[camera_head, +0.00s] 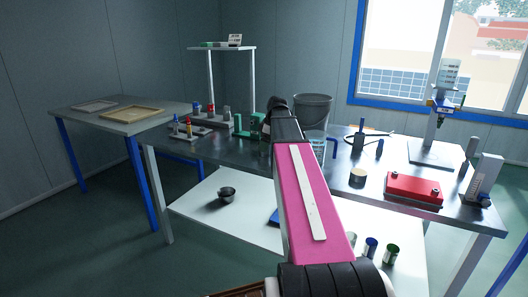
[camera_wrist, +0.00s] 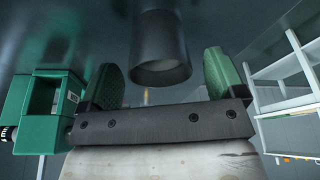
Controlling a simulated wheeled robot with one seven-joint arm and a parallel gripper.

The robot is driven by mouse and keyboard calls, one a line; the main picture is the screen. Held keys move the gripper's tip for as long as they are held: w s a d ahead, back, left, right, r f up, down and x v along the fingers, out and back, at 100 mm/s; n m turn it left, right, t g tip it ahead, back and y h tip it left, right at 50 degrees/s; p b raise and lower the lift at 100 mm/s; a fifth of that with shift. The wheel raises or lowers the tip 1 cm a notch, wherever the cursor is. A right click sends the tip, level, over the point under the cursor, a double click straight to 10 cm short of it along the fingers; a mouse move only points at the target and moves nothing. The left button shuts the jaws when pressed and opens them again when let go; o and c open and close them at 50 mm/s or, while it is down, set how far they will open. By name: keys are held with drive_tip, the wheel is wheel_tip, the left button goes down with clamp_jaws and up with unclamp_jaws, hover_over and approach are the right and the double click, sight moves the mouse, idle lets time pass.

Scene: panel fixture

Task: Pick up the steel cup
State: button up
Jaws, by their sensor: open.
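A dark grey, round-walled vessel that looks like the steel cup (camera_wrist: 158,38) shows in the wrist view, with its lighter round mouth towards me. It lies between and beyond the two green-padded fingers of my gripper (camera_wrist: 162,66). The fingers are wide apart, with visible gaps on both sides of the cup, and hold nothing. In the head view my arm reaches over the workbench (camera_head: 220,151), and its dark end (camera_head: 280,108) hides what is behind it. I cannot make out the cup there.
A green device (camera_wrist: 45,110) is close beside one finger, and a white shelf stand (camera_wrist: 290,75) is on the other side. A red box (camera_head: 413,189) lies farther right.

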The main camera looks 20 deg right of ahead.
drive_tip(key=shift+x, duration=1.55)
drive_tip(key=c, duration=1.1)
drive_tip(key=shift+r, duration=0.15)
